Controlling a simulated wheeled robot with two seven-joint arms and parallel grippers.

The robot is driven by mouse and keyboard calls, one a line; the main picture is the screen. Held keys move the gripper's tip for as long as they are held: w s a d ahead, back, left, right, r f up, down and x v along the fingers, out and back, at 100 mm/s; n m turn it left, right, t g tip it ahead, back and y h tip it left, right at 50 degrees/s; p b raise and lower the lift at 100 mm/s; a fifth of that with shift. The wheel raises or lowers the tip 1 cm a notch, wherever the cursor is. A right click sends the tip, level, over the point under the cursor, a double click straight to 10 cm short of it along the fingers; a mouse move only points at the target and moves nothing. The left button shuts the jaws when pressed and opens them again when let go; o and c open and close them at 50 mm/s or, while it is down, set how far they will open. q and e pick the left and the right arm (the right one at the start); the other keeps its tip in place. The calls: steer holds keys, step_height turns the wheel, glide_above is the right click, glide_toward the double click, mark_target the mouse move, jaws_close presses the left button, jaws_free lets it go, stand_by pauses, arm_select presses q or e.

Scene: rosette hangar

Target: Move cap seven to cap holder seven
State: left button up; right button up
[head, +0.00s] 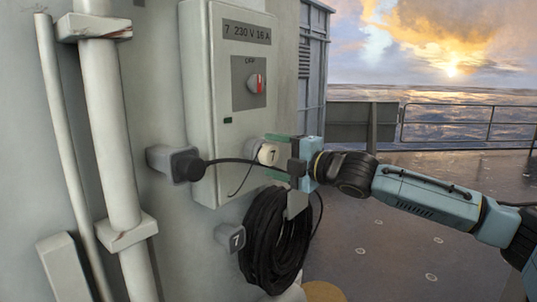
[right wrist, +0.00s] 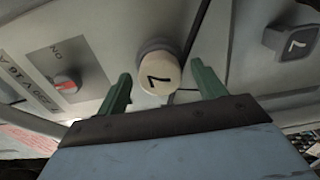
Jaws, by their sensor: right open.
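Cap seven (head: 265,154) is a pale round cap marked 7, seated on the lower front of the grey switch box. It also shows in the right wrist view (right wrist: 158,76), where it sits between the two green fingers. My right gripper (head: 275,156) is open, one finger on each side of the cap, with no clear contact. Cap holder seven (head: 231,237) is a grey block marked 7 on the wall, below the box. It shows at the upper right in the right wrist view (right wrist: 290,38), and it looks empty. My left gripper is not in view.
The switch box (head: 200,90) carries a rotary switch (head: 256,84). A grey plug or socket (head: 176,163) with a black cable stands left of the cap; the cable crosses near my gripper. A coiled black cable (head: 265,245) hangs beside the holder. Open deck lies right.

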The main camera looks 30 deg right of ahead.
steer(key=shift+p, duration=0.6)
stand_by(0.6)
steer(key=c, duration=1.3)
steer(key=shift+s+f, duration=0.1)
steer(key=shift+b+v, duration=0.3)
steer(key=shift+v, duration=0.55)
steer(key=shift+b+v, duration=0.85)
steer(key=shift+v, duration=1.2)
